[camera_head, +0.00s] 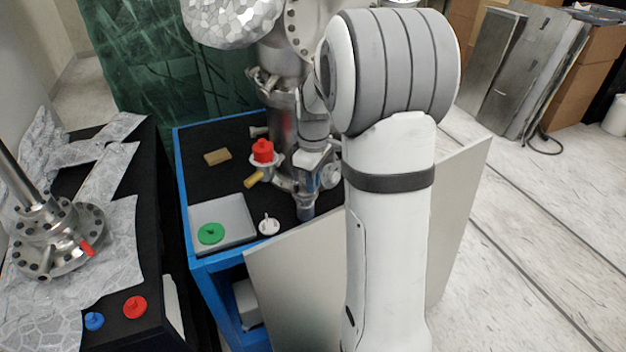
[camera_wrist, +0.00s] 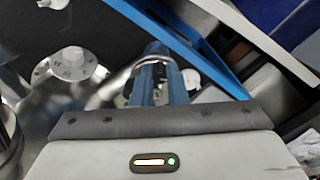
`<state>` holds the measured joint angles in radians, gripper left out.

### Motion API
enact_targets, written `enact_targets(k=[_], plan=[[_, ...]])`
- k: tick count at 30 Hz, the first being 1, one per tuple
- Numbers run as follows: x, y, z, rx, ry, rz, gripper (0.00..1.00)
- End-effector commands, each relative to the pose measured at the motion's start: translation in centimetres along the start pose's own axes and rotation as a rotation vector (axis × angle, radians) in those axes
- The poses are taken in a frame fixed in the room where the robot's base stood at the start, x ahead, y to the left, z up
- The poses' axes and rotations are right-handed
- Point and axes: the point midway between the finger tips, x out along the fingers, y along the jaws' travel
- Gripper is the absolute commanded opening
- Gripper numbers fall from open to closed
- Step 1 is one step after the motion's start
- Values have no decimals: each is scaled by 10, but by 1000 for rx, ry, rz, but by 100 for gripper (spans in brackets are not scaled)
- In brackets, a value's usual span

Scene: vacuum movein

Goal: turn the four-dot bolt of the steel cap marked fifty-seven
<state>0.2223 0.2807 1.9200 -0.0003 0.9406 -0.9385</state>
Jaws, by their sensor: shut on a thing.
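In the wrist view, my gripper (camera_wrist: 156,60) has its blue fingers closed around a small dark and metallic part that is mostly hidden between them. A round light knob-like piece (camera_wrist: 73,65) with dark marks stands on a shiny steel flange (camera_wrist: 95,95) to the left of the fingers. I cannot read the number fifty-seven or count any bolt dots. In the head view, my gripper (camera_head: 306,210) points down at the front of the steel assembly (camera_head: 284,130), over the black tabletop (camera_head: 225,175). The part it holds is hidden there.
A red cap (camera_head: 262,151), a tan block (camera_head: 217,156), a grey tray (camera_head: 240,212) with a green disc (camera_head: 210,233), and a white handled piece (camera_head: 269,225) share the blue-framed table (camera_head: 196,262). A pale panel (camera_head: 300,275) leans in front. A black table (camera_head: 150,275) stands left.

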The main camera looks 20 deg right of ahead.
Motion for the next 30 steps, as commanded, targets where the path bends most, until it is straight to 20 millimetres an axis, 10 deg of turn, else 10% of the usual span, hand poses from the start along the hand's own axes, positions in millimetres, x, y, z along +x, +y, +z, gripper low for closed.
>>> enact_targets(k=[30], plan=[[0,1,1,723,0,0,0]])
